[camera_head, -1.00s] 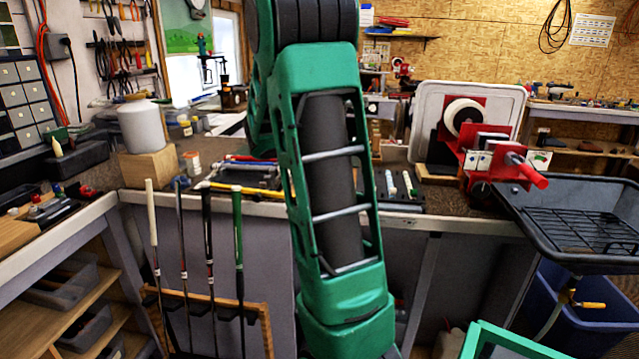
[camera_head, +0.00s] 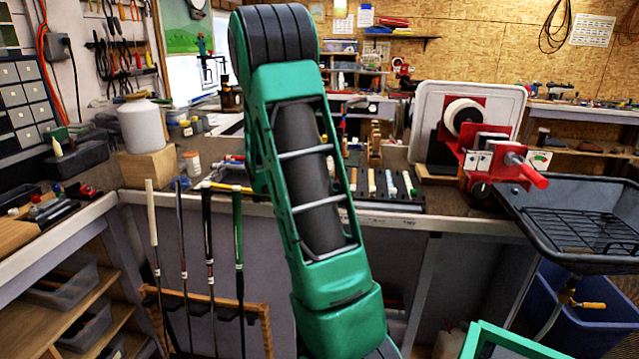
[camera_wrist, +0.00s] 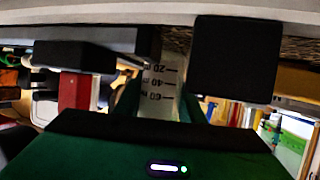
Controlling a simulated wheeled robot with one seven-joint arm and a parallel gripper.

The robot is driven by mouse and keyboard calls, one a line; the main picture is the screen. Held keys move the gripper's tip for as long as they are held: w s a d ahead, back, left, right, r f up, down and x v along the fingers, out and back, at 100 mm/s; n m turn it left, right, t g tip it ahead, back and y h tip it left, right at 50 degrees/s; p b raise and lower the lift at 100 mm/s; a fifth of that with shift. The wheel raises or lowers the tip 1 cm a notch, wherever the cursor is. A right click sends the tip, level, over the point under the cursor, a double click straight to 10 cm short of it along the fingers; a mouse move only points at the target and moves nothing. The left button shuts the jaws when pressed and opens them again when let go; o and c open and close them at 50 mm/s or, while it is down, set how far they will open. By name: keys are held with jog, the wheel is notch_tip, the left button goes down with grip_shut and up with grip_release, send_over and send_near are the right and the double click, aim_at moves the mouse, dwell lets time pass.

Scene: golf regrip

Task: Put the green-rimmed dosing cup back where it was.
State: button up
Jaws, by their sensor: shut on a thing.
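The dosing cup (camera_wrist: 160,92) shows in the wrist view as a pale translucent body with dark measuring marks, the figures upside down. It sits between the black fingers of my gripper (camera_wrist: 168,80), which is shut on it. The cup's green rim cannot be told apart from the green parts around it. In the head view my green arm fills the middle, and neither my gripper nor the cup can be made out. What lies under the cup is not clear.
A white jar (camera_head: 145,126) stands on a wooden block (camera_head: 148,165) at the bench's left. A red clamp tool (camera_head: 495,155) and black tray (camera_head: 575,215) are at right. Several club shafts (camera_head: 207,250) lean in front. A dark rack (camera_head: 398,188) sits behind my arm.

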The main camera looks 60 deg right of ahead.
jog(key=o, duration=1)
jog(key=shift+f, duration=0.1)
jog(key=shift+o, duration=0.2)
jog(key=shift+f, duration=0.15)
jog(key=v, duration=0.7)
jog(key=r+v, duration=0.1)
jog(key=v, duration=0.3)
jog(key=shift+w+d, duration=0.15)
jog(key=shift+d, duration=0.05)
jog(key=shift+w, duration=0.1)
